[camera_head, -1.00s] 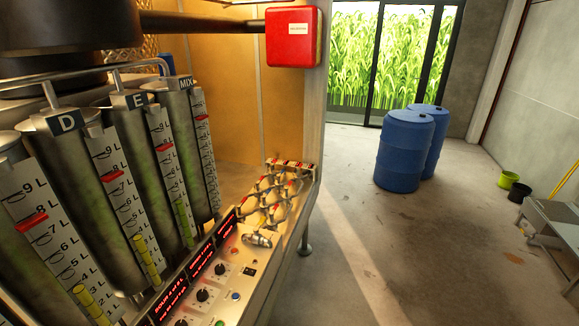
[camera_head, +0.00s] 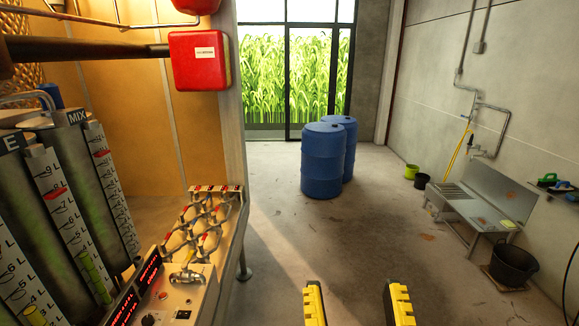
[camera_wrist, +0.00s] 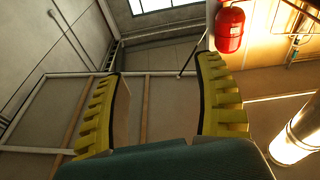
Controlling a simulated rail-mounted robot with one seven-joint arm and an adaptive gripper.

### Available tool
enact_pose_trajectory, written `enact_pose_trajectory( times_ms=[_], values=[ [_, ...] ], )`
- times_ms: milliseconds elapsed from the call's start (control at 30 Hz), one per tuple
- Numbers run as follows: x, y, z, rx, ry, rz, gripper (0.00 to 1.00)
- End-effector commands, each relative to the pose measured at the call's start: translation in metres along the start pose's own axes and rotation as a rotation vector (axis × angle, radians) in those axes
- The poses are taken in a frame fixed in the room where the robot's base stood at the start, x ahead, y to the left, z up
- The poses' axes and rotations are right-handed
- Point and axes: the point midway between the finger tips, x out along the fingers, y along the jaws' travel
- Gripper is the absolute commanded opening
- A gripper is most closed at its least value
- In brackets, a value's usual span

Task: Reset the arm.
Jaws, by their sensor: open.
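My gripper (camera_head: 357,302) shows at the bottom of the head view as two yellow and black fingers, spread apart with bare floor between them. In the wrist view my gripper (camera_wrist: 160,100) has its two yellow ribbed fingers wide apart, with nothing between them. The wrist view looks up towards the ceiling and upper walls. The rest of my arm is out of the head view.
The press panel (camera_head: 175,292) with tubes and displays stands at the left, beside tall graduated cylinders (camera_head: 70,200). A red box (camera_head: 199,60) hangs above. Blue barrels (camera_head: 323,160) stand ahead. A metal sink (camera_head: 480,212) and black bucket (camera_head: 513,264) are at right. The middle floor is clear.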

Motion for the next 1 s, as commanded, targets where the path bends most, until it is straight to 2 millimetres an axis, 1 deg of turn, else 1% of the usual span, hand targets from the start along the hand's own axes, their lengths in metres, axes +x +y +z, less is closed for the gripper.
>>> enact_pose_trajectory(
  times_ms=[33, 67, 100, 200, 267, 400, 500, 567, 633, 1000],
  values=[
    [-0.012, 0.002, -0.026, 0.015, 0.092, 0.005, 0.69],
    [-0.016, 0.003, -0.042, 0.034, 0.154, 0.007, 0.69],
    [-0.009, 0.004, -0.067, 0.052, 0.166, 0.005, 0.69],
    [-0.001, 0.005, -0.101, 0.052, 0.157, 0.005, 0.69],
    [0.004, 0.007, -0.121, 0.054, 0.156, 0.005, 0.69],
    [0.015, 0.009, -0.172, 0.059, 0.154, 0.004, 0.69],
    [0.021, 0.011, -0.202, 0.062, 0.153, 0.004, 0.69],
    [0.024, 0.012, -0.212, 0.063, 0.152, 0.004, 0.69],
    [0.025, 0.012, -0.218, 0.065, 0.151, 0.004, 0.69],
    [0.024, 0.012, -0.214, 0.065, 0.152, 0.004, 0.69]
  ],
)
